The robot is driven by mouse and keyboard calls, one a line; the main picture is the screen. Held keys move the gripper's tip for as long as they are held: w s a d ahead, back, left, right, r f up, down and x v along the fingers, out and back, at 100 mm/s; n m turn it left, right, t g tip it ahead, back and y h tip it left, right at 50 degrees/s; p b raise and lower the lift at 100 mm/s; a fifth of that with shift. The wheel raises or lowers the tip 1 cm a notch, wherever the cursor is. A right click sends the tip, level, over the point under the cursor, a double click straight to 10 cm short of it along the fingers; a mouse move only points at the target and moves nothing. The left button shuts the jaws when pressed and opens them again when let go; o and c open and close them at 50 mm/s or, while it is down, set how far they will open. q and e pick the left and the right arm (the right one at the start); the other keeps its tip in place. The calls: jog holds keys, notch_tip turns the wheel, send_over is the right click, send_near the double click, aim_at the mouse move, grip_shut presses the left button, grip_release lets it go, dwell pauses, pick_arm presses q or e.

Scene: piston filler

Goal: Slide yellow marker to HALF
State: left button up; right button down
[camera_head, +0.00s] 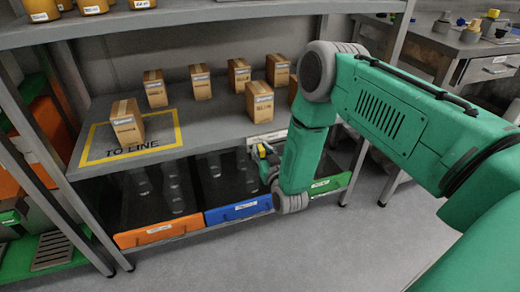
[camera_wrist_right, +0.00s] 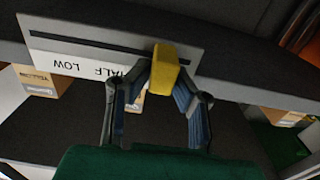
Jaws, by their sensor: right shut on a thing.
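The yellow marker (camera_wrist_right: 164,68) is a small block on a pale label plate (camera_wrist_right: 95,43) with a dark slot, seen in the wrist view. The plate reads HALF and LOW upside down. The marker sits near the slot's right end there, right of the word HALF; any lettering behind it is hidden. My right gripper (camera_wrist_right: 162,85) has its two fingers closed on the marker from either side. In the head view the right gripper (camera_head: 264,153) is at the shelf's front edge, just under the plate (camera_head: 266,139), mostly hidden by my green forearm. My left gripper is out of view.
Several cardboard boxes (camera_head: 201,83) stand on the shelf, one inside a yellow TO LINE frame (camera_head: 166,145). Below are an orange bin (camera_head: 160,231), a blue bin (camera_head: 238,210) and a green bin (camera_head: 328,184). Floor in front is clear.

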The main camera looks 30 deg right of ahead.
jog(key=d, duration=0.5)
jog(key=shift+s+d+r+p, duration=0.1)
jog(key=shift+s+r+p, duration=0.1)
jog(key=shift+s+p, duration=0.2)
jog(key=c, duration=1.6)
grip_release()
jog(key=shift+o, duration=0.8)
jog(key=shift+f, duration=0.15)
jog(key=v, duration=1.2)
jog(key=shift+a, duration=0.2)
jog(key=shift+f, duration=0.1)
